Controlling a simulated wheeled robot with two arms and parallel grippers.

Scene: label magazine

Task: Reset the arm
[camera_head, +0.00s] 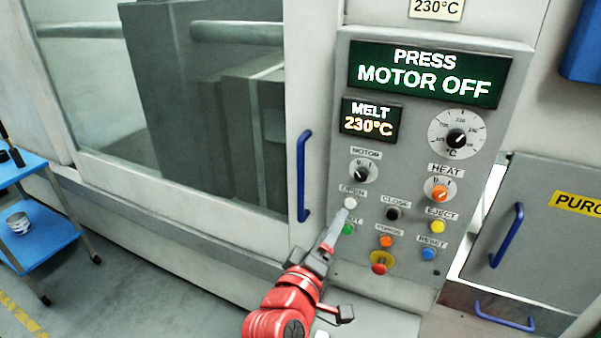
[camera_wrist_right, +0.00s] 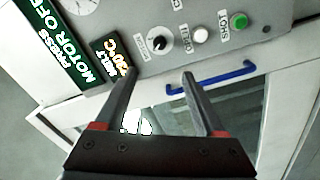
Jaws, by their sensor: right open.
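My right arm is red and reaches up from the bottom of the head view. Its gripper (camera_head: 336,228) is in front of the machine's control panel (camera_head: 345,262), just below the white OPEN button (camera_head: 350,202) and beside the green button (camera_head: 347,229). In the right wrist view the two dark fingers of the gripper (camera_wrist_right: 160,75) are apart with nothing between them. The white button (camera_wrist_right: 200,35) and the green SHOT button (camera_wrist_right: 239,20) lie beyond the fingertips. I cannot tell whether a fingertip touches the panel. My left gripper is not in view.
The panel screen (camera_head: 430,74) reads PRESS MOTOR OFF, and the small display (camera_head: 371,119) reads MELT 230°C. A blue door handle (camera_head: 304,176) stands out left of the panel. A blue cart (camera_head: 60,240) is at far left. A grey PURGE door (camera_head: 550,240) is at right.

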